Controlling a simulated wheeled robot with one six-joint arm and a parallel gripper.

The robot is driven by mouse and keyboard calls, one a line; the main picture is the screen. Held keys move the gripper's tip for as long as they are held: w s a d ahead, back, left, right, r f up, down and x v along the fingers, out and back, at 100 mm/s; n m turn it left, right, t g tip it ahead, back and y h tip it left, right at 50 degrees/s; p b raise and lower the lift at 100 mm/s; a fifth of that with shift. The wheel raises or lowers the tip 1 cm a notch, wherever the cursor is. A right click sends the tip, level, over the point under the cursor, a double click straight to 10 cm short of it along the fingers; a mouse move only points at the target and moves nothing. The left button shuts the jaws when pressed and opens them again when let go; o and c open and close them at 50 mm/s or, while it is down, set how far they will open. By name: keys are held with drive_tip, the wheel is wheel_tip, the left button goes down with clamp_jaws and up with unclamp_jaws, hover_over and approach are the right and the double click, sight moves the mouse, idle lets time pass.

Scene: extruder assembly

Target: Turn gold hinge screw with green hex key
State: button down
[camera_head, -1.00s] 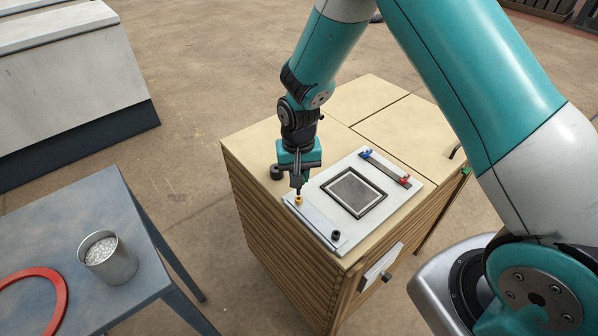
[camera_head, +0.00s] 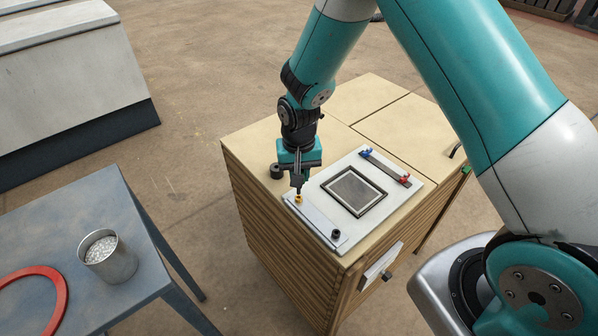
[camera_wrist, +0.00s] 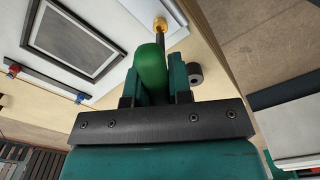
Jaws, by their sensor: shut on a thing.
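The gold hinge screw (camera_head: 298,199) stands at the left corner of the white plate (camera_head: 318,222) on the wooden cabinet. It also shows at the top of the wrist view (camera_wrist: 160,24). My gripper (camera_head: 298,179) is above the screw, pointing down. In the wrist view, my gripper (camera_wrist: 152,84) is shut on the green hex key (camera_wrist: 150,68), whose thick green handle sits between the jaws. The key's dark shaft reaches to the gold screw and appears to meet its head. The exact fit of the tip in the screw cannot be seen.
The plate carries a dark-framed window (camera_head: 354,191), a bar with blue (camera_head: 366,153) and red (camera_head: 405,180) ends, and a black knob (camera_head: 336,234). A dark round part (camera_head: 277,171) stands beside my gripper. A metal cup (camera_head: 108,260) and red ring (camera_head: 62,300) are on the blue-grey table.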

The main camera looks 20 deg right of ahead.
drive_tip(key=shift+f+b, duration=0.8)
drive_tip(key=shift+f, duration=0.3)
drive_tip(key=c, duration=1.6)
unclamp_jaws()
drive_tip(key=shift+c, duration=0.2)
clamp_jaws()
